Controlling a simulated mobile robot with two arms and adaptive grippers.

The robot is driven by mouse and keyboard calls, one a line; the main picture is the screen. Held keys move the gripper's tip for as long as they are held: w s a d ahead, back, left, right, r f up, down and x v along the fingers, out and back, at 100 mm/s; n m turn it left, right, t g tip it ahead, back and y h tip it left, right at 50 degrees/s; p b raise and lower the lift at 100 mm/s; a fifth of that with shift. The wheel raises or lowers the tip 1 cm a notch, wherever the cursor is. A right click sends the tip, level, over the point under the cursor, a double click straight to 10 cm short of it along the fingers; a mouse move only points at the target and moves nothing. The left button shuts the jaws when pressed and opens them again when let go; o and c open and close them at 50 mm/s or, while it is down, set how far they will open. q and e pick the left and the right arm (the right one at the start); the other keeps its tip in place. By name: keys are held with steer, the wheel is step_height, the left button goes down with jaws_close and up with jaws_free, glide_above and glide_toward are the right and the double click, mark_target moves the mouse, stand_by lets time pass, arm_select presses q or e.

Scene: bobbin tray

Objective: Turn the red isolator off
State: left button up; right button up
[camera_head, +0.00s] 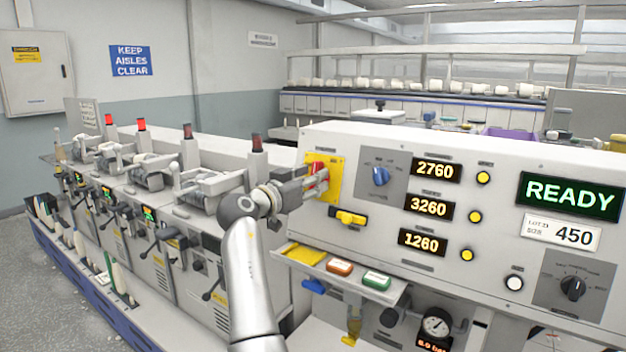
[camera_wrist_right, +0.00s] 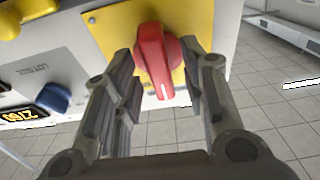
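The red isolator (camera_head: 316,167) is a rotary knob on a yellow plate (camera_head: 336,163) at the left end of the machine's control panel. In the right wrist view, the red knob (camera_wrist_right: 156,62) has a white pointer mark near its lower end. The yellow plate (camera_wrist_right: 112,24) is behind it. My right gripper (camera_head: 318,183) reaches the knob from the left in the head view and hides part of it. In the wrist view, its fingers (camera_wrist_right: 160,85) stand open on either side of the knob, with a gap visible at the left finger. My left gripper is not in view.
A blue knob (camera_head: 380,176) and number displays (camera_head: 430,208) sit right of the isolator. A yellow handle (camera_head: 347,217) is just below it. Machine heads with red lamps (camera_head: 141,125) stand at left.

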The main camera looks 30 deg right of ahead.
steer(key=shift+c, duration=1.3)
jaws_close()
steer(key=shift+n, duration=0.4)
steer(key=shift+s+d+r+n+t+y+p, duration=0.1)
steer(key=shift+n+t+y+p, duration=0.5)
steer(key=shift+n+p, duration=2.8)
steer(key=shift+s+r+n+t+y+p, duration=0.15)
steer(key=shift+n+y+p, duration=0.7)
steer(key=shift+n+p, duration=2.55)
steer(key=shift+d+r+n+t+y+p, duration=0.1)
steer(key=shift+n+t+y+p, duration=0.5)
steer(key=shift+n+p, duration=2.8)
steer(key=shift+m+p, duration=0.4)
